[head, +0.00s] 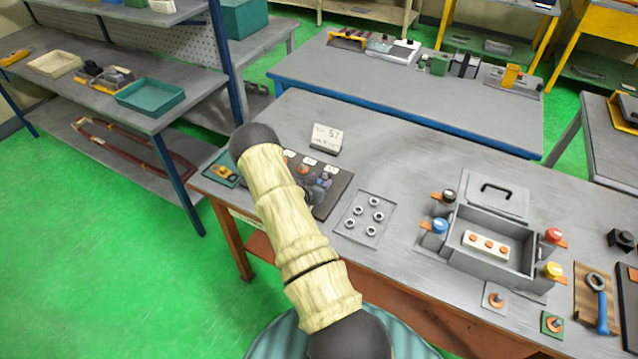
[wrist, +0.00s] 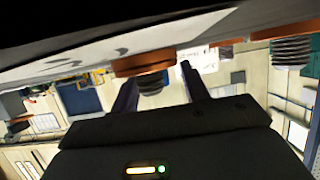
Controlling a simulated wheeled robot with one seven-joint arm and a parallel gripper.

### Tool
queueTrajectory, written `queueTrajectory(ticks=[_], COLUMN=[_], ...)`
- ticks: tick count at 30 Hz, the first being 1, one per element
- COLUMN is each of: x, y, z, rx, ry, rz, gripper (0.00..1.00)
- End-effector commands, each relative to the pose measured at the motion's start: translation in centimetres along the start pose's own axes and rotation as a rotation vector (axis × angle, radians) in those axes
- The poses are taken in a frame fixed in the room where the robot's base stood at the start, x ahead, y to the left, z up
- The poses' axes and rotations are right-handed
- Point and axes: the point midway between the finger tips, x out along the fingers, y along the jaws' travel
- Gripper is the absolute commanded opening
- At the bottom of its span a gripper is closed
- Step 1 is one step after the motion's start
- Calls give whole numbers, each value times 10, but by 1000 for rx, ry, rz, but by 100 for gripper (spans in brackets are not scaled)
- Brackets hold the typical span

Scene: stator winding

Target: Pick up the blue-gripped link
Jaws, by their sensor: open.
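A blue knob-shaped grip (head: 439,227) on an orange-brown metal strip stands at the left side of an open grey box (head: 480,272) in the head view; I take it as the blue-gripped link. My gripper shows in the wrist view with its two dark fingers apart (wrist: 160,78), open and empty. A ribbed dark post (wrist: 151,83) under an orange-brown strip appears between or beyond the fingers; I cannot tell its colour or whether it touches them.
Near the box are black (head: 449,195), red (head: 553,236) and yellow (head: 552,270) grips. A blue-handled wrench (head: 600,305) lies at the right. A grey tray of rings (head: 365,219) and a white sign (head: 327,138) stand left. The bench behind the tray is clear.

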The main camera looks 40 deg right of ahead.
Motion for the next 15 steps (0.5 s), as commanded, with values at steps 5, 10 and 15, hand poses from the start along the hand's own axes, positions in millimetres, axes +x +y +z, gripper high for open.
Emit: queueTrajectory(ticks=[5,10,15], x=[0,0,0], y=[0,0,0], z=[0,0,0], rx=[0,0,0], ry=[0,0,0], rz=[0,0,0], gripper=[45,45,26])
